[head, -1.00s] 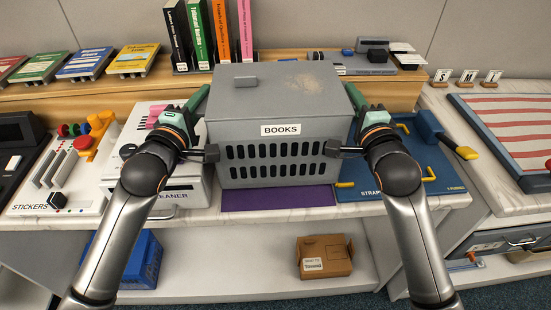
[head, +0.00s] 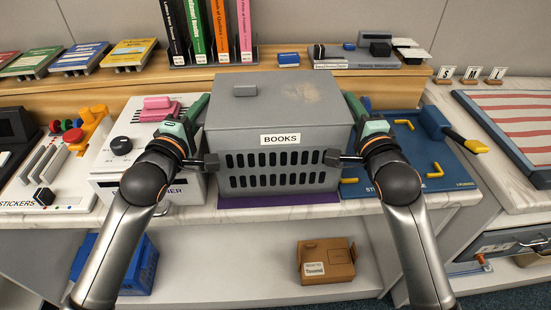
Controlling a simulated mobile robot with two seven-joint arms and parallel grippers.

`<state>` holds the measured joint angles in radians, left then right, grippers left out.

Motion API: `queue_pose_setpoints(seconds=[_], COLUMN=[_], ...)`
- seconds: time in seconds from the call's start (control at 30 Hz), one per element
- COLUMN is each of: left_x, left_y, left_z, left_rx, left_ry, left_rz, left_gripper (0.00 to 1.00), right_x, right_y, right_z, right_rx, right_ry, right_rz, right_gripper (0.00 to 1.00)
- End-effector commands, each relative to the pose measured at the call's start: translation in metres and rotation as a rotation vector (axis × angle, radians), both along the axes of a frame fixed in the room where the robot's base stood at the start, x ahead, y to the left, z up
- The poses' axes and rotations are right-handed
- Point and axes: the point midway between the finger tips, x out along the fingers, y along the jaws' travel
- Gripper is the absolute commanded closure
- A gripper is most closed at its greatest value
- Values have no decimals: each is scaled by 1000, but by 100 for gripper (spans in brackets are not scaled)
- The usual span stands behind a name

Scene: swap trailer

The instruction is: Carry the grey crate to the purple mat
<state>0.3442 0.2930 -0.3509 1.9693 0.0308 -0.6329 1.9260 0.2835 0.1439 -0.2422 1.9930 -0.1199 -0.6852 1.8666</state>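The grey crate (head: 279,168), labelled BOOKS and with a slotted front, stands upright over the purple mat (head: 279,200) in the middle of the counter. Only a thin front strip of the mat shows; the crate hides the rest. The crate's front bottom edge is very close to the mat; I cannot tell if they touch. My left gripper (head: 196,112) is at the crate's left side and my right gripper (head: 358,112) is at its right side. Both appear shut on the crate's sides, with the fingertips partly hidden.
A white machine (head: 120,160) stands close on the left and a blue tray (head: 440,165) with yellow hooks close on the right. A book rack (head: 215,63) is on the raised ledge behind. A brown box (head: 327,262) and a blue bin (head: 140,268) sit on the lower shelf.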

Motion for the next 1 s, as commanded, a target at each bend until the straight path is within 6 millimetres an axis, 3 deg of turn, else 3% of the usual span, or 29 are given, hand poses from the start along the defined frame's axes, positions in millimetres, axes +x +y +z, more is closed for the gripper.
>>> queue_pose_setpoints(seconds=[0.03, 0.23, 0.57, 0.77, 1.0], left_x=[0, 0, -3, -27, -74], left_y=[0, 0, 1, 7, 21], left_z=[0, 0, 0, -1, -1], left_rx=[1, 1, 0, -2, 0], left_ry=[2, 2, 2, 4, 5], left_rz=[1, 0, 0, 0, 0], left_gripper=[78, 56, 55, 55, 55], right_x=[0, 0, 0, 0, 0], right_y=[0, 0, 0, 0, 0], right_z=[1, 1, 1, 1, 1], right_rx=[0, 0, 0, 0, 0], right_ry=[1, 2, 2, 2, 2], right_rz=[0, 0, 0, 0, 0], right_gripper=[78, 56, 55, 55, 55])
